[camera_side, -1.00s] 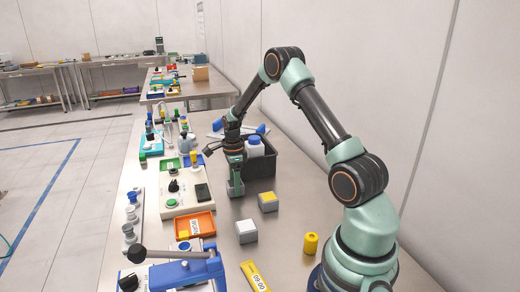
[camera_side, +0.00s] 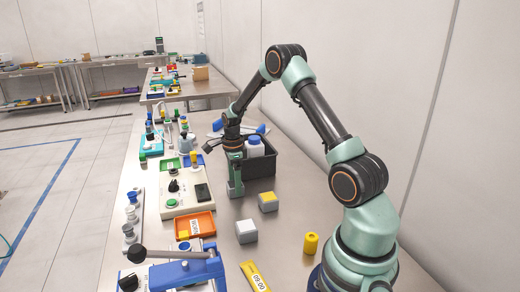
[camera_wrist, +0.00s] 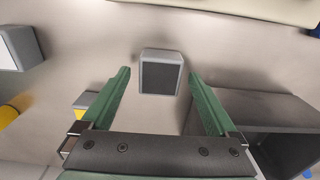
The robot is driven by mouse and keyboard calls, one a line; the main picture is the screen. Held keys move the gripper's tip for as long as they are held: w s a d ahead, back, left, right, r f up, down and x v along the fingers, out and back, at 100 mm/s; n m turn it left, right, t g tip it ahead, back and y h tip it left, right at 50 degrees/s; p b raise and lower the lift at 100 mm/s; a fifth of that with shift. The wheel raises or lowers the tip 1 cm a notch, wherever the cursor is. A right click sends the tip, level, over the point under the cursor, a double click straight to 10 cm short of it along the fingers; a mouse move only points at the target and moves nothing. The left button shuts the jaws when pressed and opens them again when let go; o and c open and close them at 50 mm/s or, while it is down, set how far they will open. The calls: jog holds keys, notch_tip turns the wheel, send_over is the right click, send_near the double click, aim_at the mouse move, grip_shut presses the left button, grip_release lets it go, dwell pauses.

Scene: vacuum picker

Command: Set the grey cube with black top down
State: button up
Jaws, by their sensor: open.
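The grey cube with black top (camera_wrist: 160,76) shows in the wrist view, sitting on the bare metal table. My gripper (camera_wrist: 158,74) is open, with one green finger on each side of the cube and a visible gap to each. No finger appears to touch it. In the side view my gripper (camera_side: 236,188) points down close to the tabletop, left of the black bin. The cube cannot be made out clearly there, as the fingers cover that spot.
A grey cube with yellow top (camera_side: 268,201) and one with a pale top (camera_side: 246,231) stand nearby. The black bin (camera_side: 262,166) holds a white bottle. An orange tray (camera_side: 195,225), a control panel (camera_side: 186,200) and a yellow cylinder (camera_side: 311,244) are around.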

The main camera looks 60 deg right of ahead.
notch_tip(320, 180, up, 11)
jog(key=s+a+r+n+t, duration=0.1)
jog(key=a+r+n, duration=0.6)
jog(key=a, duration=0.1)
jog(key=s+a+r+n+t, duration=0.2)
jog(key=s+a+n, duration=0.4)
jog(key=a+n, duration=0.2)
jog(key=s+a+r+n+t, duration=0.2)
jog(key=s+a+n, duration=0.4)
jog(key=n, duration=0.6)
jog(key=shift+a+r+t, duration=0.3)
jog(key=shift+a+r, duration=0.05)
jog(key=shift+a, duration=0.5)
